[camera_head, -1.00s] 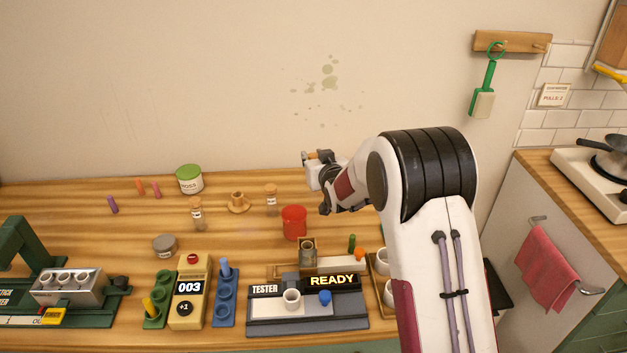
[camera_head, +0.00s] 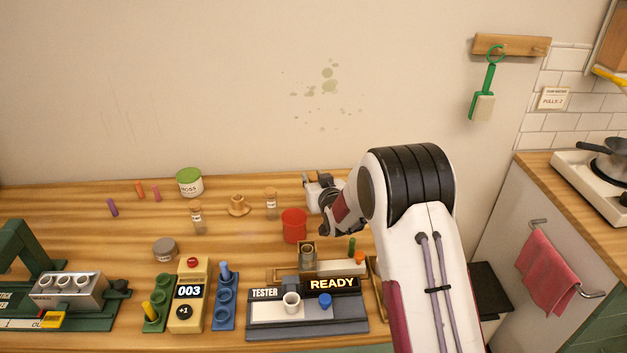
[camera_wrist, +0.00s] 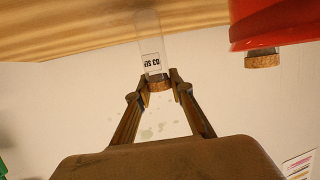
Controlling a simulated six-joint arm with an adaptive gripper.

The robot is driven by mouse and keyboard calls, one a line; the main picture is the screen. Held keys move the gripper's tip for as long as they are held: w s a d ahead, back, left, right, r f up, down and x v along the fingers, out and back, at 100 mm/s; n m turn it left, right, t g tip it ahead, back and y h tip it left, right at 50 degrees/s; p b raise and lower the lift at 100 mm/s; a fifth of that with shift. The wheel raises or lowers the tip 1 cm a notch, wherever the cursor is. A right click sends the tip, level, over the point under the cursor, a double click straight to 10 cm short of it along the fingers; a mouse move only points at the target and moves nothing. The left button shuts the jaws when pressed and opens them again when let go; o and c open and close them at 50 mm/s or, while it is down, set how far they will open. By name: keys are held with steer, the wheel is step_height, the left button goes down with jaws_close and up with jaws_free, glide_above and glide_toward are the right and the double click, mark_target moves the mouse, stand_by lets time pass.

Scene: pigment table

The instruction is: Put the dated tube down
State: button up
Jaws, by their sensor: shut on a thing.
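In the wrist view my gripper (camera_wrist: 161,76) is shut on the cork end of a clear glass tube (camera_wrist: 151,35). The tube has a white label with dark print that looks like "03 SE", cut off at the side. The wrist picture is upside down, with the wooden table (camera_wrist: 60,30) along the top. The tube's far end points toward the table; I cannot tell whether it touches. In the head view my gripper (camera_head: 318,190) is low over the back of the table, right of and behind the red cup (camera_head: 294,226). The held tube is hidden there.
Two corked tubes stand left of the cup, one nearer it (camera_head: 271,205) and one farther left (camera_head: 197,218). The tester (camera_head: 306,312) reads READY in front.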

steer(key=shift+f, duration=0.3)
steer(key=shift+f, duration=0.1)
steer(key=o, duration=1)
steer(key=shift+v, duration=6.05)
